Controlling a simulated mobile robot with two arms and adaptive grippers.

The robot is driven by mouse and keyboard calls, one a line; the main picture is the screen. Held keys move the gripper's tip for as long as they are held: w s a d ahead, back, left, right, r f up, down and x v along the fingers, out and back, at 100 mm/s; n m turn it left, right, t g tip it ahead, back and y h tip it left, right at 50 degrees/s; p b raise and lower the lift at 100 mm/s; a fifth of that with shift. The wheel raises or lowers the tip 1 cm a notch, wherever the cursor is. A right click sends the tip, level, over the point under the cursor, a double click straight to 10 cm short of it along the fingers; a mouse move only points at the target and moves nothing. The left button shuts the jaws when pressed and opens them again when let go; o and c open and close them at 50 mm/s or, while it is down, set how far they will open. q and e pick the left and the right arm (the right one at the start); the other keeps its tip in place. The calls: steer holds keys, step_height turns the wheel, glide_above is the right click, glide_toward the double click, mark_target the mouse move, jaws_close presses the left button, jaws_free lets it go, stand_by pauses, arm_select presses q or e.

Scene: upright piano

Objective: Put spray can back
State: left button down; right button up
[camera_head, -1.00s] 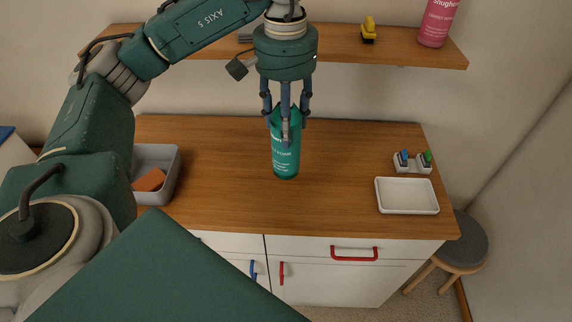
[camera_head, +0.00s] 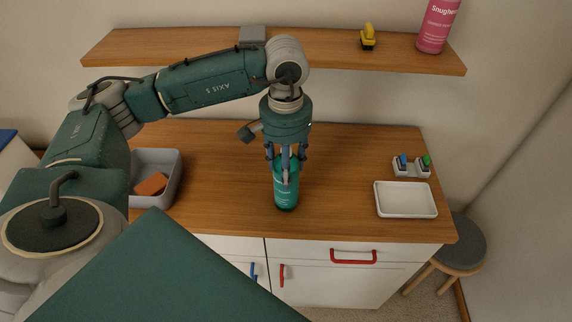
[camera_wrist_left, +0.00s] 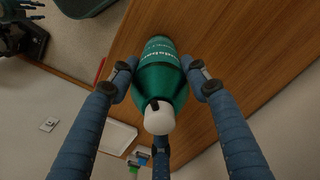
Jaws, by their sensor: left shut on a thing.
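The spray can (camera_head: 286,195) is teal with pale lettering and stands upright over the middle of the wooden counter. Whether its base touches the wood I cannot tell. My left gripper (camera_head: 286,165) comes down on it from above, with its fingers shut around its upper part. In the left wrist view the can (camera_wrist_left: 160,82) sits between the blue fingers of the gripper (camera_wrist_left: 162,98), its white top facing the camera. My right gripper does not show in the head view.
A wooden shelf (camera_head: 200,48) above the counter (camera_head: 340,190) carries a pink bottle (camera_head: 437,28), a yellow object (camera_head: 368,38) and a grey block (camera_head: 252,35). A grey bin (camera_head: 172,180) holds an orange-brown block (camera_head: 151,184). A white tray (camera_head: 405,200) and a small holder (camera_head: 411,168) stand right.

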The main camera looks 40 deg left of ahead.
arm_select(q)
steer(key=c, duration=0.9)
jaws_free()
steer(key=shift+f, duration=0.1)
step_height(320, 180, up, 11)
steer(key=shift+f+b, duration=0.1)
steer(key=shift+b, duration=1)
steer(key=shift+r, duration=0.8)
steer(key=shift+s+f, duration=0.1)
